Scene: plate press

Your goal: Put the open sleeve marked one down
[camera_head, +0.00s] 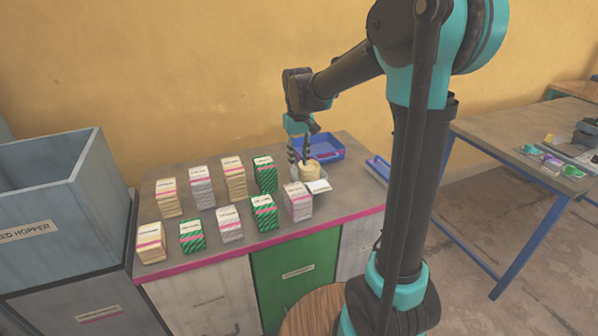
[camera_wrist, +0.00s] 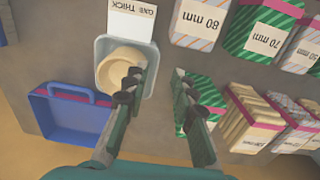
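A cream round open sleeve (camera_wrist: 117,64) sits in a small grey tray (camera_wrist: 101,46), beside a white card reading "ONE THICK" (camera_wrist: 131,15). In the head view the sleeve (camera_head: 311,174) is near the back right of the bench, with the card (camera_head: 319,186) in front of it. My gripper (camera_wrist: 158,82) is open, its two fingers apart with nothing seen between them. In the wrist view its left finger overlaps the sleeve's right edge; I cannot tell whether they touch. In the head view my gripper (camera_head: 299,150) points down just left of and behind the sleeve.
Several banded plate stacks stand left of the sleeve, including a green striped one (camera_head: 265,177) close to my gripper. A tall grey hopper (camera_head: 60,215) stands left of the bench. Another table (camera_head: 510,130) is at right.

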